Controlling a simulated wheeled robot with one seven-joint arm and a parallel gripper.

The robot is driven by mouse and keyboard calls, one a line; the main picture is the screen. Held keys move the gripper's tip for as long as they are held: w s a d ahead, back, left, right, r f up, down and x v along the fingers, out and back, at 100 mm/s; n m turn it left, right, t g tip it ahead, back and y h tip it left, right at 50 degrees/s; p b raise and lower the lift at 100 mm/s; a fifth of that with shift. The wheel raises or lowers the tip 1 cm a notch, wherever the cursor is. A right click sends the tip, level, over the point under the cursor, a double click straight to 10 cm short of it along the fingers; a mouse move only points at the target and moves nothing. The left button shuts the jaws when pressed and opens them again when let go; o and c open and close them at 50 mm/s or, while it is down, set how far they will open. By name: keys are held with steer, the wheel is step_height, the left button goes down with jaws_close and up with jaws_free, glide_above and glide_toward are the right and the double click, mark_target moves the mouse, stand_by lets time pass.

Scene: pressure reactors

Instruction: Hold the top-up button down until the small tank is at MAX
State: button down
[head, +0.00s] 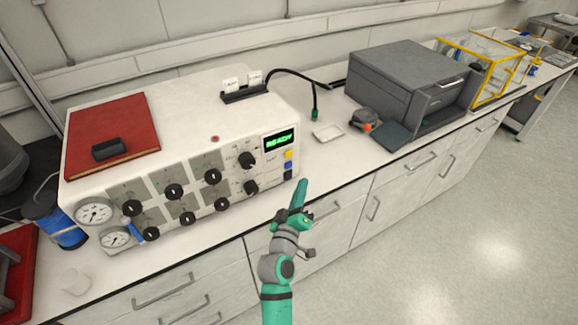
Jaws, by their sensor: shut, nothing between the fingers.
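The white reactor unit (215,140) stands on the bench with a panel of several black knobs. A green display (279,140) on its right end seems to read READY. Below it are a yellow button (288,155) and a blue button (288,166); I cannot read which one is the top-up button. A small tank with blue liquid (62,232) stands at the unit's left end; its level mark is too small to read. My gripper (303,182) is shut and empty, pointing up beside the unit's lower right corner. It appears apart from the buttons.
A grey printer-like box (405,85), a white dish (327,132) and a yellow-framed case (490,65) are to the right. The floor in front is clear.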

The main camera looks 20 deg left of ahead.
mark_target(288, 165)
steer(key=s+d, duration=0.2)
steer(key=d, duration=0.1)
steer(key=shift+s, duration=0.15)
steer(key=shift+a, duration=0.15)
steer(key=shift+w+a, duration=0.9)
steer(key=shift+a, duration=0.25)
steer(key=shift+w+a, duration=0.95)
steer(key=shift+a, duration=0.15)
steer(key=shift+w+a, duration=0.9)
steer(key=shift+a, duration=0.25)
steer(key=shift+w+a, duration=0.25)
steer(key=shift+a, duration=0.05)
steer(key=shift+w+a, duration=0.3)
steer(key=shift+a, duration=0.05)
stand_by(0.5)
steer(key=shift+s+d, duration=0.1)
stand_by(0.3)
steer(key=shift+s+d, duration=0.5)
steer(key=shift+d, duration=0.05)
